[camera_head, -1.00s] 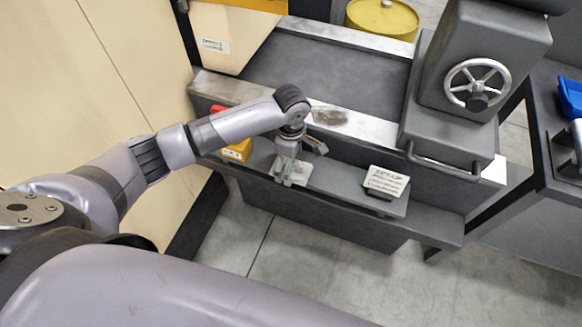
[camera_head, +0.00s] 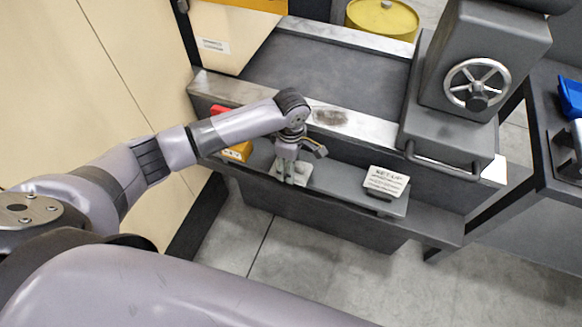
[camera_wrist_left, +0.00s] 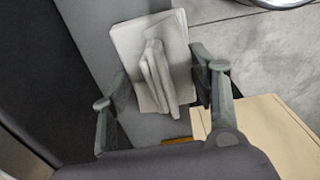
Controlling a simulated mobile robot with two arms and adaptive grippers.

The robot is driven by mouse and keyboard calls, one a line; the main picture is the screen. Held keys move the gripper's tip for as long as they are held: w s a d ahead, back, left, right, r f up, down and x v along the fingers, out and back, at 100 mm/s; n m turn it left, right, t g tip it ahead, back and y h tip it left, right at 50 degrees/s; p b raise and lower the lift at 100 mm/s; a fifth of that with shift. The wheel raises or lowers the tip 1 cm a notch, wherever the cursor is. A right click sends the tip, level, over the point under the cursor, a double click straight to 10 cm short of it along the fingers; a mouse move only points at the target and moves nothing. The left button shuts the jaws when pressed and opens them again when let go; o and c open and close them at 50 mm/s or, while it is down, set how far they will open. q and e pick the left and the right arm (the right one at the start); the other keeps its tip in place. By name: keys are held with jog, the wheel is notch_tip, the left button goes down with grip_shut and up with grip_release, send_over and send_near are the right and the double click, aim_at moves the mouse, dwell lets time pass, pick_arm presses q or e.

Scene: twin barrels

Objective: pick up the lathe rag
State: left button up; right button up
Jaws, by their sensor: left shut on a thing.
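The lathe rag, a folded pale grey cloth (camera_head: 302,179), lies on the narrow dark ledge along the front of the machine. In the left wrist view the rag (camera_wrist_left: 133,42) fills the space between the finger linkages, with a raised ridge along its middle. My left gripper (camera_head: 291,172) points down onto it and is shut on the rag. The rag still appears to rest on the ledge. The fingers cover part of the cloth. My right gripper is in neither view.
A yellow box (camera_head: 238,151) and a red object (camera_head: 219,110) sit to the left. The machine's handwheel (camera_head: 476,85) and bar handle are at the right. The floor in front is clear.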

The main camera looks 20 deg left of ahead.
pick_arm(q)
jog(key=c, duration=0.3)
notch_tip(320, 180, up, 20)
jog(key=p, duration=0.1)
jog(key=shift+p, duration=0.4)
